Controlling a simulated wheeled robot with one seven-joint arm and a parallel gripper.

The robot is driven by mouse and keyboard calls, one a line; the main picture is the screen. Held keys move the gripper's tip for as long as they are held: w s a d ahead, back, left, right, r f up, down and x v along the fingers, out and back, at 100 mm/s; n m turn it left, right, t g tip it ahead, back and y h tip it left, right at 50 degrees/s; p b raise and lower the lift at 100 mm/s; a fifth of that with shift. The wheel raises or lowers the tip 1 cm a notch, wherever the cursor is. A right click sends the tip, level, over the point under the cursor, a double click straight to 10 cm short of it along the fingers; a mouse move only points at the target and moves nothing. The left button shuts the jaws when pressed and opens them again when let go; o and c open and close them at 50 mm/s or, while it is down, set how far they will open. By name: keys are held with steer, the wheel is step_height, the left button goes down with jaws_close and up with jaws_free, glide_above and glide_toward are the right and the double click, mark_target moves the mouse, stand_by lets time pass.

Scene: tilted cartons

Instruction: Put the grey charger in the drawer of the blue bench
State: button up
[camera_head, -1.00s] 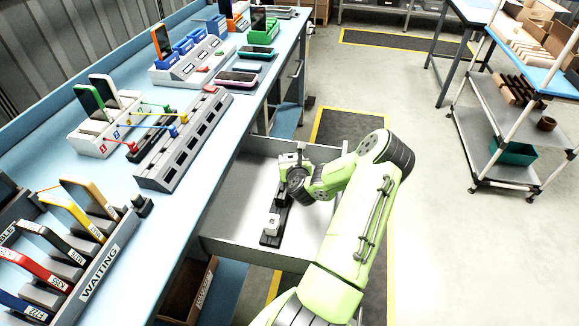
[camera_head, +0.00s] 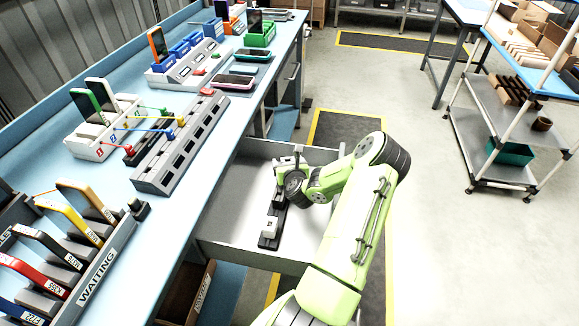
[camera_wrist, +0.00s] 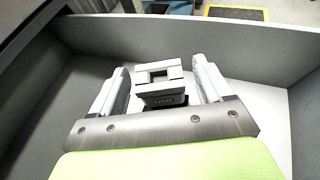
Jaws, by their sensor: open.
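The blue bench (camera_head: 190,212) has its drawer (camera_head: 232,208) pulled out, with a pale floor and grey walls. My gripper (camera_head: 288,163) is down inside the drawer, near its far side. In the wrist view, a light grey block with a square opening, apparently the grey charger (camera_wrist: 160,85), stands on a dark labelled base. My gripper's fingers (camera_wrist: 161,68) are open on either side of it, with narrow gaps showing. In the head view, a black strip with a pale block (camera_head: 270,227) lies on the drawer floor below my wrist. My arm partly hides the drawer's right side.
The bench top holds a grey slotted rack (camera_head: 180,145), a white phone stand (camera_head: 100,125), a WAITING rack (camera_head: 100,270) and several phones. The drawer walls (camera_wrist: 190,40) surround my gripper. A trolley (camera_head: 520,120) stands far right; the floor between is clear.

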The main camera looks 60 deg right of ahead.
steer(key=b+v, duration=0.1)
steer(key=v, duration=1.1)
steer(key=shift+r, duration=0.3)
